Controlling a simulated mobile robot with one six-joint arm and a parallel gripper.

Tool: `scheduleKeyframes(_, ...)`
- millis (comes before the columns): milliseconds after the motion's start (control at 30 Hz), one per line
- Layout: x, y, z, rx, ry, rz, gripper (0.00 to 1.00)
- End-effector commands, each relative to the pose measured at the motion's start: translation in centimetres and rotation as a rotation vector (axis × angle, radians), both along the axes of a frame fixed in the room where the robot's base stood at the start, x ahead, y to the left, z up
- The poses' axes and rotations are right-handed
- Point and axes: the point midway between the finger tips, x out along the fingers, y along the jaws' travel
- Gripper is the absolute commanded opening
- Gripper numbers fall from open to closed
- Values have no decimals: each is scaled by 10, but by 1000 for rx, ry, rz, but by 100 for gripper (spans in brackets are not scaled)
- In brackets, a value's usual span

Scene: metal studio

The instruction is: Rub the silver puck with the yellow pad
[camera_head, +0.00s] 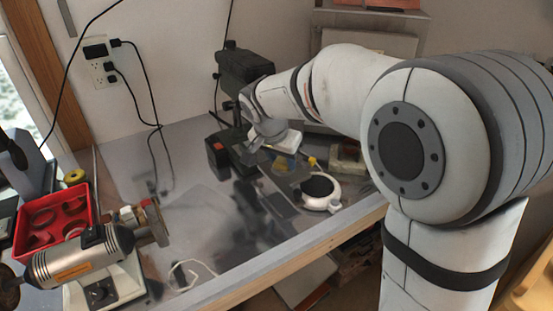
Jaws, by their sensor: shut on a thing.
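My gripper (284,150) is low over the bench, near its far right part, at the end of my bent white arm. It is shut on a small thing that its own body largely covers.
A white round device with a black top (320,190) stands close right of my gripper. A dark machine (244,68) stands behind. A red tray (53,216) and a silver motor tool (83,256) are at left. The bench (185,205) is mostly clear in the middle.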

Motion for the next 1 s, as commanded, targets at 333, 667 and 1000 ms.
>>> scheduleKeyframes(333, 7, 15, -1, -1, 3, 0, 4)
scheduleKeyframes(667, 2, 5, -2, -1, 2, -1, 4)
scheduleKeyframes(1000, 3, 6, 0, -1, 3, 1, 4)
